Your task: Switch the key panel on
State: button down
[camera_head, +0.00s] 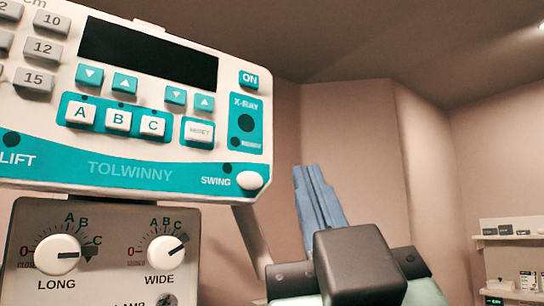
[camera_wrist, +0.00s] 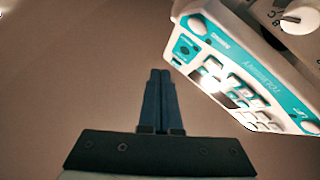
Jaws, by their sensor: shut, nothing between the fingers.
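The key panel (camera_head: 130,172) is a white and teal box at the upper left of the head view. Its display (camera_head: 148,54) is dark. A teal ON button (camera_head: 249,79) sits at its upper right, above the X-RAY area. My gripper (camera_head: 308,170) is to the right of the panel, its blue-grey fingers pointing up, with a visible gap to the panel. In the wrist view the fingers (camera_wrist: 160,72) are together and empty. The panel (camera_wrist: 290,65) shows tilted there at the upper right, apart from the fingers.
A lower control box (camera_head: 110,220) with LONG (camera_head: 58,255) and WIDE (camera_head: 167,252) dials is under the panel. A slanted metal bar (camera_head: 252,235) stands between it and my gripper. Shelves (camera_head: 510,237) with small items are at the far right. Free air surrounds the fingers.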

aim_at(249, 80)
notch_tip(249, 80, up, 15)
jog(key=d+n+g+y+p, duration=0.1)
jog(key=n+y+p, duration=0.3)
jog(key=p, duration=0.3)
jog(key=shift+s, duration=0.2)
jog(key=shift+w, duration=0.1)
jog(key=shift+w+a+p, duration=0.2)
jog(key=shift+w+a, duration=0.65)
jog(key=shift+w, duration=0.3)
jog(key=shift+w+a+p, duration=0.2)
jog(key=shift+w+a, duration=0.7)
jog(key=shift+w, duration=0.3)
jog(key=shift+w+a+p, duration=0.2)
jog(key=shift+w+a, duration=0.65)
jog(key=shift+w, duration=0.3)
jog(key=shift+w+a, duration=0.25)
jog(key=shift+w, duration=0.05)
jog(key=shift+w+a, duration=0.2)
jog(key=shift+w, duration=0.15)
jog(key=shift+s+d, duration=0.5)
jog(key=shift+s, duration=0.2)
